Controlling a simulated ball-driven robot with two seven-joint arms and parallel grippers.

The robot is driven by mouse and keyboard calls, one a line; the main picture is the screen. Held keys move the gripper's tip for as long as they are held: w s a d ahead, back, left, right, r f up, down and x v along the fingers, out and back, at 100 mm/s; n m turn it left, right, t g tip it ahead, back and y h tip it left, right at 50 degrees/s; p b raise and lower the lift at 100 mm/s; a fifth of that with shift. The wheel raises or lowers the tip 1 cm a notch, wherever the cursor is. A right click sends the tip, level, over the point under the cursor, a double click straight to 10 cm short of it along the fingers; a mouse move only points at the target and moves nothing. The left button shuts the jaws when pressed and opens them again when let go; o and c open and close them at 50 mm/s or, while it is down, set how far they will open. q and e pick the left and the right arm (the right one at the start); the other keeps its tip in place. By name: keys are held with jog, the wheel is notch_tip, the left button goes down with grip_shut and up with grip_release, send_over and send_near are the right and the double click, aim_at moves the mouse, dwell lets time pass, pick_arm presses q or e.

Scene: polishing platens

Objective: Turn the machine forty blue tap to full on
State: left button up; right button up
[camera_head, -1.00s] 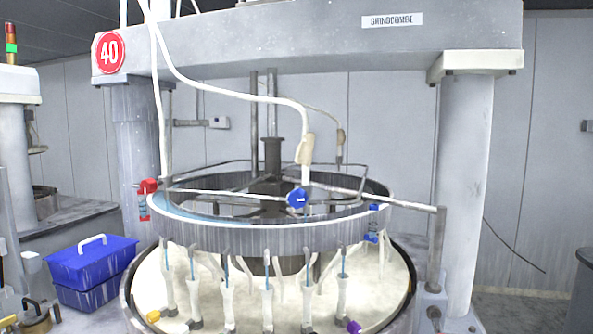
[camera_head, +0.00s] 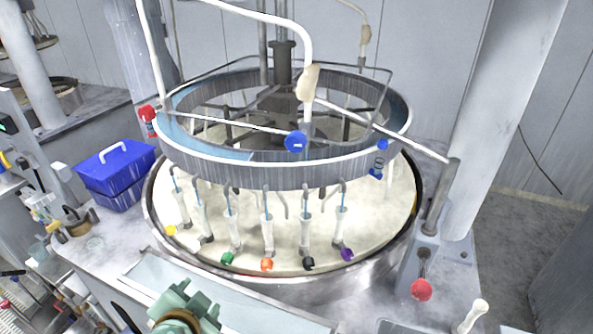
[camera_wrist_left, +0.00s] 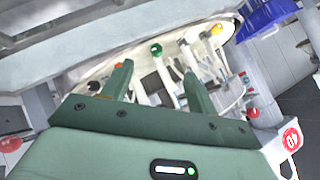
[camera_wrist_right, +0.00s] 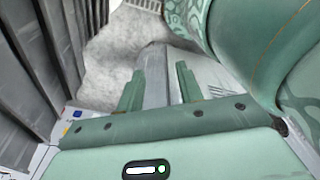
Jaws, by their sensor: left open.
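A large round blue tap knob (camera_head: 296,141) with a short white mark is on the front of the raised ring (camera_head: 245,177) in the head view, where a thin pipe crosses. A smaller blue knob (camera_head: 382,145) sits on the ring's right side. The red 40 badge (camera_wrist_left: 291,140) shows in the left wrist view. My left gripper (camera_head: 190,296) is at the bottom of the head view, low in front of the platen and well below the large blue knob; its fingers (camera_wrist_left: 158,85) are apart and empty. My right gripper (camera_wrist_right: 158,88) shows only in its wrist view, fingers apart, with a grey bar behind or between them.
Coloured small knobs, such as an orange one (camera_head: 267,264), line the platen's front edge. A red tap (camera_head: 147,113) is at the ring's left, and a red-knobbed lever (camera_head: 421,289) stands at right. A blue toolbox (camera_head: 116,165) is on the left bench. White hoses hang above the ring.

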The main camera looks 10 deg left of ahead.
pick_arm(q)
jog(key=w+d+r+n+t+h, duration=0.15)
jog(key=w+d+r+t, duration=0.35)
jog(key=r, duration=0.7)
jog(key=t+h, duration=0.2)
jog(key=h, duration=0.3)
send_near(293, 144)
jog(key=v, duration=0.5)
jog(key=shift+n, duration=0.45)
jog(key=b+x, duration=0.4)
jog(key=x, duration=0.3)
jog(key=b+x, duration=0.4)
jog(key=x, duration=0.3)
jog(key=shift+w+d+f, duration=0.1)
jog(key=shift+w+f, duration=0.1)
jog(key=shift+w, duration=0.2)
jog(key=shift+w+d+r, duration=0.1)
jog(key=shift+w, duration=0.5)
pick_arm(e)
notch_tip(293, 144, down, 8)
jog(key=s, duration=0.1)
jog(key=shift+d, duration=0.2)
pick_arm(q)
jog(key=c, duration=1)
